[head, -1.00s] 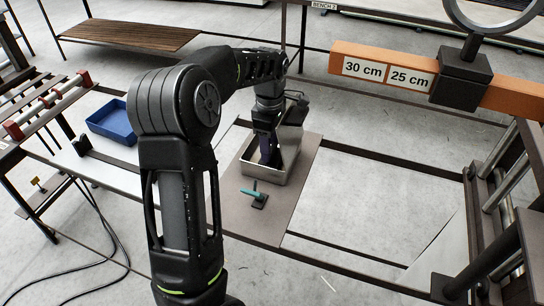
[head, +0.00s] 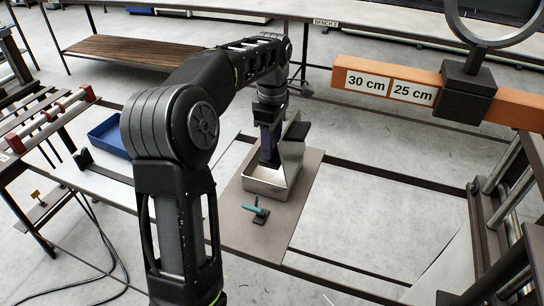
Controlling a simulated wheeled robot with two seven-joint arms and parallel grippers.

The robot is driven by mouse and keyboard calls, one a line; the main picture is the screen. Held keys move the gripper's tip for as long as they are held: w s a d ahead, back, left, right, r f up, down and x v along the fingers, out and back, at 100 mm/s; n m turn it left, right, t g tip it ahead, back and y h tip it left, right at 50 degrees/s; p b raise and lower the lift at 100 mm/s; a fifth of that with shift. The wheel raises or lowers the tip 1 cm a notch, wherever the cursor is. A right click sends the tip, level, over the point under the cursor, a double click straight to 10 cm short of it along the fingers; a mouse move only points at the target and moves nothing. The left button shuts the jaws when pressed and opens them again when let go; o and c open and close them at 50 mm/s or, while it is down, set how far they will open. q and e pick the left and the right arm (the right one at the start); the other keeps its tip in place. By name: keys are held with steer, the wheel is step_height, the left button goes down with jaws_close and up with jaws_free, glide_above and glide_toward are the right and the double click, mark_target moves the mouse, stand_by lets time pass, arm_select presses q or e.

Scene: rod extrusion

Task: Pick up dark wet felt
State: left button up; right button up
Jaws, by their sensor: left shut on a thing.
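My left gripper (head: 269,157) points down into a metal tray (head: 263,188) on a brown board. It is shut on a dark thing, which I take to be the dark wet felt. The felt and the dark fingers are hard to tell apart, and the tray wall hides the lowest part. A small dark tool with a teal handle (head: 254,209) lies on the board in front of the tray. My right gripper is not in view.
The brown board (head: 297,206) has bare room around the tray. A blue bin (head: 109,137) stands to the left, near a rack with red-ended rods (head: 45,123). An orange beam marked 30 cm and 25 cm (head: 410,87) crosses at the upper right.

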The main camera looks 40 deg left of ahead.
arm_select(q)
step_height(320, 180, up, 3)
steer(key=shift+r+p, duration=0.2)
steer(key=shift+p, duration=0.5)
steer(key=shift+f, duration=0.1)
